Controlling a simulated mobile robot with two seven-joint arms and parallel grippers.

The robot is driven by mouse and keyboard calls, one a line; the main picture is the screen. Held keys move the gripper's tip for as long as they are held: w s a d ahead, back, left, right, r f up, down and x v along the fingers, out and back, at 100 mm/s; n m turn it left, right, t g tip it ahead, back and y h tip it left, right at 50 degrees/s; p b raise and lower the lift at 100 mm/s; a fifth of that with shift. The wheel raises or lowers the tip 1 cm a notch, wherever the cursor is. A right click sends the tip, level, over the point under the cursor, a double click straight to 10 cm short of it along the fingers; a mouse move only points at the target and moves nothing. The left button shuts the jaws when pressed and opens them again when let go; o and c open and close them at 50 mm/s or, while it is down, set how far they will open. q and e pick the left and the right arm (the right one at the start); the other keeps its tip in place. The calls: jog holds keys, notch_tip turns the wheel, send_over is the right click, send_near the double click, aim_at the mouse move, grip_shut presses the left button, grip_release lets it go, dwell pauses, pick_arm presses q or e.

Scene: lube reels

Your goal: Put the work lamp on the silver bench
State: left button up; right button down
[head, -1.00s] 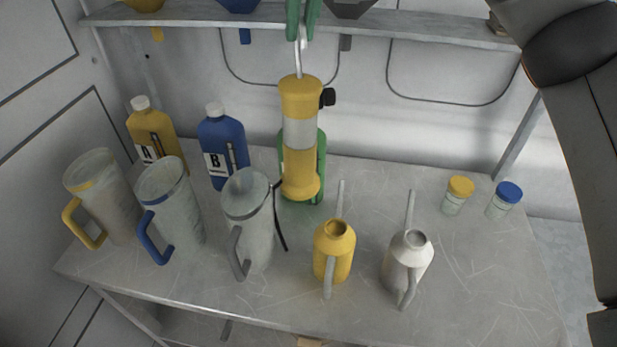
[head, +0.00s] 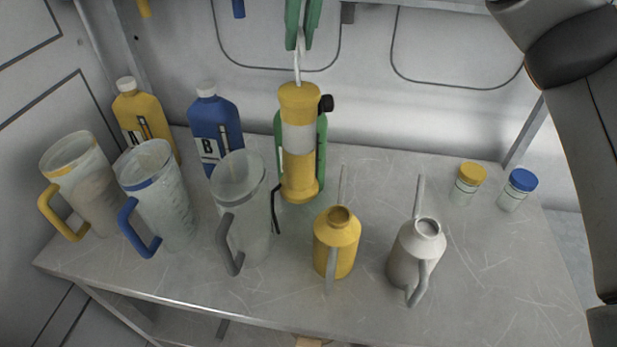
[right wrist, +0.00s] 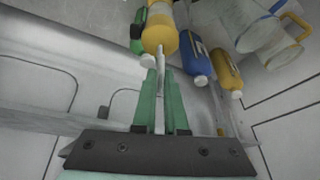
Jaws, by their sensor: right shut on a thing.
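The work lamp (head: 298,140) is a yellow cylinder with a clear middle band, a black knob and a white hook on top. It hangs upright in front of the green bottle, and I cannot tell whether its base touches the bench. My right gripper (head: 299,42), with green fingers, is shut on the lamp's hook. The right wrist view shows the fingers (right wrist: 163,82) around the hook, with the yellow lamp (right wrist: 159,38) beyond. The silver bench (head: 270,295) is a scratched grey metal top. My left gripper is not in view.
Several vessels stand on the bench: yellow-handled (head: 85,180), blue-handled (head: 160,200) and grey-handled (head: 240,200) jugs, yellow (head: 130,115), blue (head: 215,130) and green (head: 321,150) bottles, yellow (head: 337,245) and white (head: 415,255) oil cans, and two small jars (head: 467,185). Free room lies at the right front.

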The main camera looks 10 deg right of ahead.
aim_at(304, 92)
notch_tip(304, 92, down, 10)
jog(key=shift+f+b, duration=0.1)
jog(key=shift+b, duration=0.2)
dwell(0.3)
jog(key=c, duration=1.4)
grip_release()
jog(key=shift+f, duration=0.15)
jog(key=o, duration=0.4)
jog(key=shift+o, duration=0.2)
jog(key=v, duration=1.2)
